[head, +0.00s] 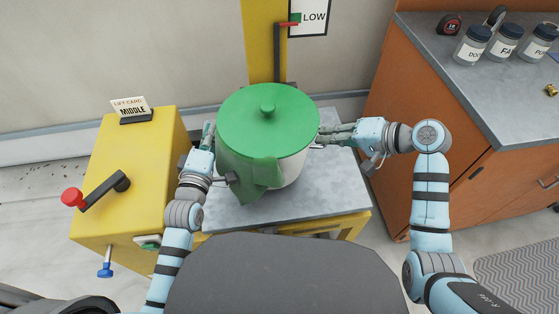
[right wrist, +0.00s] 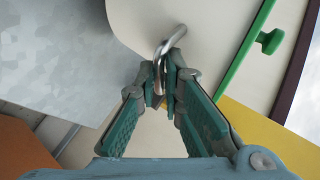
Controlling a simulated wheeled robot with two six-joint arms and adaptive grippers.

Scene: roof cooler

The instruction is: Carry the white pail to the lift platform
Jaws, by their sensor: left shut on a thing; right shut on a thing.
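The white pail (head: 292,172) has a green lid (head: 245,135) with a round knob, and a green cloth (head: 258,182) hangs down its front. It is upright over the grey lift platform (head: 338,192); I cannot tell whether its base touches the plate. My right gripper (head: 322,135) is shut on a metal loop handle (right wrist: 160,50) at the pail's right side. The right wrist view shows the white wall (right wrist: 205,25) beyond the loop. My left gripper (head: 208,135) is shut at the pail's left side; its hold is partly hidden, probably a matching handle.
A yellow cabinet (head: 120,180) with a red-knobbed crank (head: 73,197) and a card reading MIDDLE (head: 130,108) stands left. A yellow post (head: 264,45) and a LOW sign (head: 313,15) are behind. A wooden counter (head: 425,90) with several jars stands right.

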